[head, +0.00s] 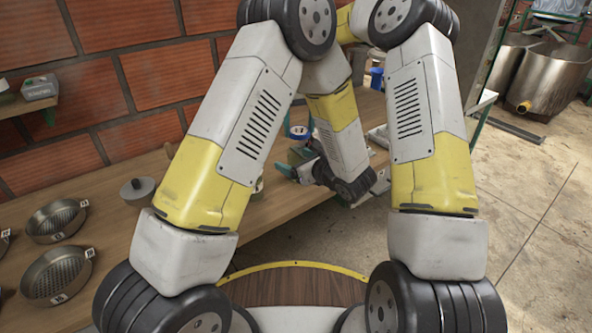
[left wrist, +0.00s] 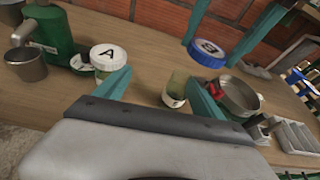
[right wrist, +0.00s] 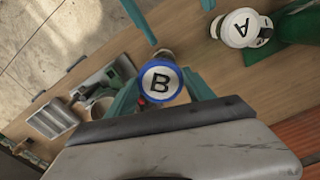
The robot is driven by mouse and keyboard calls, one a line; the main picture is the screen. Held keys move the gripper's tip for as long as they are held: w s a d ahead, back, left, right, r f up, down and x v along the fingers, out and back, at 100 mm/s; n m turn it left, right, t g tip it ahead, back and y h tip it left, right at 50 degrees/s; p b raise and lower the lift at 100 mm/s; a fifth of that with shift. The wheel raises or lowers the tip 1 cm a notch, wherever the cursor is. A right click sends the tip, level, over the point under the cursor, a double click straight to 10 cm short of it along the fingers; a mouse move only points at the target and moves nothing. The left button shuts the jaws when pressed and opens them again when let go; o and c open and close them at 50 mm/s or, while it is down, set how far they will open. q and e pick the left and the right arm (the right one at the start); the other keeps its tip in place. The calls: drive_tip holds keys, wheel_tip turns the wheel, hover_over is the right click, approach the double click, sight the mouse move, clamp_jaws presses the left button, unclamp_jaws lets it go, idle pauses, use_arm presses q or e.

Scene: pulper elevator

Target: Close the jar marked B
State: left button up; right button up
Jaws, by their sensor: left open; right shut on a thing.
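The lid marked B (right wrist: 160,82), white with a blue rim, is held in my right gripper (right wrist: 162,74). It also shows in the left wrist view (left wrist: 207,54), tilted and apart from the jar. An open jar (left wrist: 174,90) with a pale label and greenish inside stands on the wooden bench, its mouth uncovered. My left gripper (left wrist: 158,74) is open, with its teal fingers reaching to either side of this jar; I cannot tell whether they touch it. In the head view the lid (head: 300,132) appears small, and my arms hide much of the bench.
A jar with a white lid marked A (left wrist: 108,57) stands close by, next to a green machine (left wrist: 58,30) and a metal cup (left wrist: 25,66). A metal pan (left wrist: 240,96) is on the other side. Sieves (head: 56,220) lie at the bench's left. A brick wall (head: 160,70) stands behind.

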sight(296, 158)
use_arm(q)
drive_tip(key=d+f+m+t+h, duration=0.1)
drive_tip(key=d+f+m, duration=0.2)
drive_tip(key=d, duration=0.2)
drive_tip(key=shift+f+t+h, duration=0.25)
drive_tip(key=shift+t+h, duration=0.05)
drive_tip(key=shift+w+a, duration=0.1)
drive_tip(key=shift+w, duration=0.15)
drive_tip(key=x, duration=1.1)
drive_tip(key=shift+w+a+f, duration=0.1)
drive_tip(key=shift+w+f, duration=0.05)
drive_tip(key=shift+w, duration=0.2)
clamp_jaws()
